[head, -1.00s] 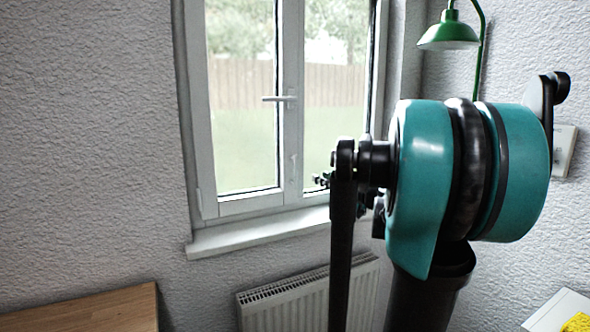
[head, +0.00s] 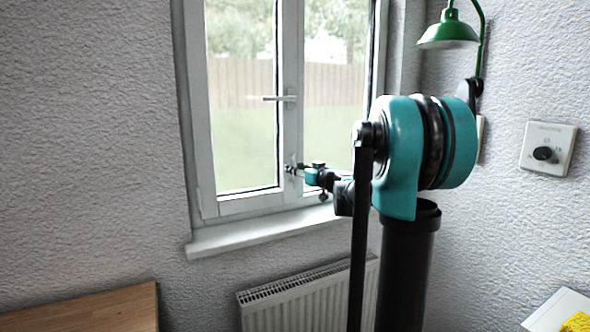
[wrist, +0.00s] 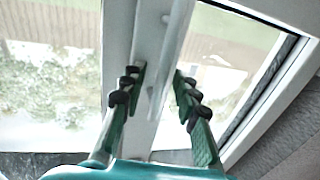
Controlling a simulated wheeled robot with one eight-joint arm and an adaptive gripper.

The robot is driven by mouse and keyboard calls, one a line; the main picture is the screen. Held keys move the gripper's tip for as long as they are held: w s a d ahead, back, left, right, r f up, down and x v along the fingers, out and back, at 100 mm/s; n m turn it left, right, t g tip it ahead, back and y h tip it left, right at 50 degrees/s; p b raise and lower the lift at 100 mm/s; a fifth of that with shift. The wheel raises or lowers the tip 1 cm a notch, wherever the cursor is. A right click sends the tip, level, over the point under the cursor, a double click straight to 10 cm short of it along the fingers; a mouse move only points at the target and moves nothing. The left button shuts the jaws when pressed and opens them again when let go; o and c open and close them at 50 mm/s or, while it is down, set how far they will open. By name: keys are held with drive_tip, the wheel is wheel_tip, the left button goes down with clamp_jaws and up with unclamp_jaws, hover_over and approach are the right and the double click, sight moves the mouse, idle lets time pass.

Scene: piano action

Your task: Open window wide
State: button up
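The white-framed window (head: 238,206) has two panes and looks shut in the head view. A white lever handle (head: 280,98) lies horizontally at mid-height on the central frame post.
The window sill (head: 255,234) juts out below the window, above a white radiator (head: 300,292). A green lamp (head: 448,32) hangs at the upper right. A wall dial (head: 548,147) is at the right. A wooden surface (head: 90,310) is at the lower left.

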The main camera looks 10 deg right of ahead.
drive_tip(key=shift+c, duration=0.2)
clamp_jaws()
idle(0.4)
